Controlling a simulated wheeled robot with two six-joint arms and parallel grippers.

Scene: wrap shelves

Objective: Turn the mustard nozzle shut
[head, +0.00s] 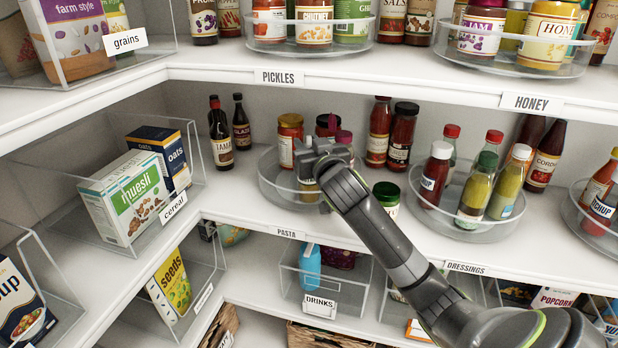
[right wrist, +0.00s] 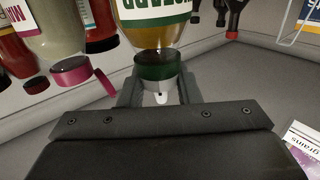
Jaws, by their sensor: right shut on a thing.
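In the right wrist view, a bottle (right wrist: 155,35) with yellow-brown contents and a white label appears upside down. It has a dark green collar (right wrist: 157,67) and a small white nozzle (right wrist: 160,97). I take it as the mustard; its label is only partly readable. My right gripper (right wrist: 160,92) is shut on the nozzle end, one finger on each side. In the head view, my right gripper (head: 318,158) is over the left turntable (head: 275,190) on the middle shelf and hides most of the bottle. The nozzle's turn angle is unclear. My left gripper is not in view.
In the right wrist view, a bottle with a magenta cap (right wrist: 70,72) stands close by. In the head view, red sauce bottles (head: 379,132) stand behind, and a green-lidded jar (head: 387,197) is right of my gripper. The upper shelf edge (head: 330,82) runs above.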

